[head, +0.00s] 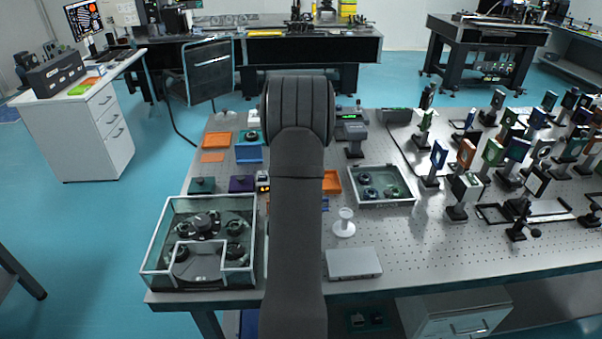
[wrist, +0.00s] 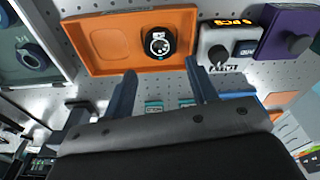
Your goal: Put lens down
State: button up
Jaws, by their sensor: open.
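A round lens in a black mount (wrist: 159,42) sits in an orange tray (wrist: 110,42) in the wrist view, near the tray's device-side end. My gripper (wrist: 160,68) is open, its two dark fingers apart and pointing toward the tray edge. Nothing shows between the fingers, and the lens appears beyond their tips, apart from them. In the head view, my arm hides the gripper and the lens; only one end of the orange tray (head: 332,182) shows beside the arm.
A small white device (wrist: 226,45) and a purple box (wrist: 290,38) stand beside the tray. A glass-walled tray with lenses (head: 399,203) is on its other side. A white pedestal (head: 344,224) and a grey flat box (head: 353,264) stand nearer. Many mounted optics crowd the right.

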jog(key=r, duration=0.4)
jog(key=shift+s+r, duration=0.3)
jog(key=shift+r, duration=0.1)
jog(key=shift+f, duration=0.15)
jog(key=f, duration=0.4)
jog(key=w+f, duration=0.1)
jog(key=f, duration=0.7)
jog(key=shift+w+a+f, duration=0.1)
jog(key=shift+w, duration=0.1)
notch_tip(320, 180, up, 3)
jog(key=shift+f, duration=0.15)
jog(key=shift+r, duration=0.55)
jog(key=shift+f, duration=0.1)
